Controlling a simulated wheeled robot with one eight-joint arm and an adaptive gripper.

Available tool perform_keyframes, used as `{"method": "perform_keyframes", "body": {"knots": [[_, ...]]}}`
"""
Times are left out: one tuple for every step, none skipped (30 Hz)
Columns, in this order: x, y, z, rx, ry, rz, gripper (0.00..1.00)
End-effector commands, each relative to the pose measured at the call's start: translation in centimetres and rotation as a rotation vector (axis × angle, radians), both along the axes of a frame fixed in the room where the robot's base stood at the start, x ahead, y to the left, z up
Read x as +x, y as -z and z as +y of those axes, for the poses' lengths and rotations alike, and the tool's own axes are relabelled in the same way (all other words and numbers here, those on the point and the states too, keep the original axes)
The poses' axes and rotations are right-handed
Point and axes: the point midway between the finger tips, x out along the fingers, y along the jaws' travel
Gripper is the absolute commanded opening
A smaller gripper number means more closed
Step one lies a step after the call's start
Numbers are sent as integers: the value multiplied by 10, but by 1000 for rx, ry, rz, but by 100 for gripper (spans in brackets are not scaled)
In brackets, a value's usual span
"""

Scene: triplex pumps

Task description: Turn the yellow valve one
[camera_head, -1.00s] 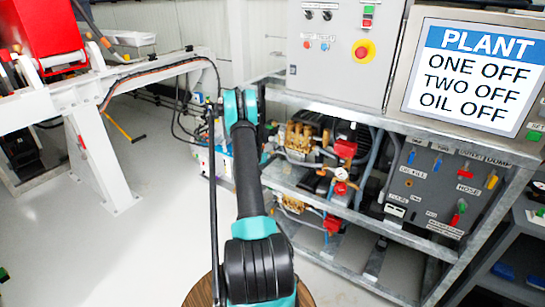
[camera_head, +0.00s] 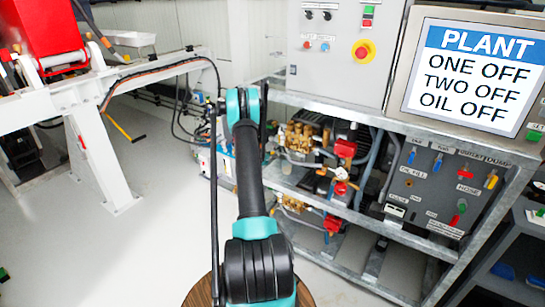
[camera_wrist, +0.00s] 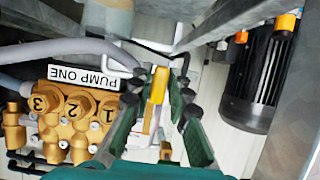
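The yellow valve handle (camera_wrist: 159,86) stands in the middle of the wrist view, between the two fingers of my gripper (camera_wrist: 160,78). The fingers are apart, one on each side of the handle. A narrow gap seems to show on both sides, though contact is hard to judge. Below the handle is a pale fitting, partly hidden by the gripper. In the head view my arm covers the area in front of the pump frame, and I cannot make out this handle there.
Brass pump one (camera_wrist: 72,115), with its PUMP ONE label (camera_wrist: 83,78), is left of the fingers. A black finned motor (camera_wrist: 258,80) is at right. Grey hoses and frame bars lie close around. The plant screen (camera_head: 475,75) reads ONE OFF, TWO OFF, OIL OFF.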

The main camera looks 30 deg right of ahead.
Motion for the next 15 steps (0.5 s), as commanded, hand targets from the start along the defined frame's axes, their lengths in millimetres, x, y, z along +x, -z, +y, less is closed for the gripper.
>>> {"method": "perform_keyframes", "body": {"knots": [[0, 0, 0, 0, 0, 0, 27], [0, 0, 0, 0, 0, 0, 31], [0, 0, 0, 0, 0, 1, 34], [0, 0, 0, 0, 0, 1, 34], [0, 0, 0, 0, 1, 1, 34], [0, 0, 0, 0, 1, 1, 34], [0, 0, -1, 0, 1, 1, 34], [0, 0, -1, 0, 1, 1, 34], [0, 0, -1, 0, 1, 1, 34], [0, 0, -1, 0, 1, 1, 34], [0, 0, 0, 0, 1, 1, 34], [-1, -1, 0, 0, 1, 1, 34], [-1, -1, 2, 0, 1, 1, 34], [-2, -2, 3, 0, 0, 1, 34], [-3, -3, 6, -1, -1, 2, 34]]}}
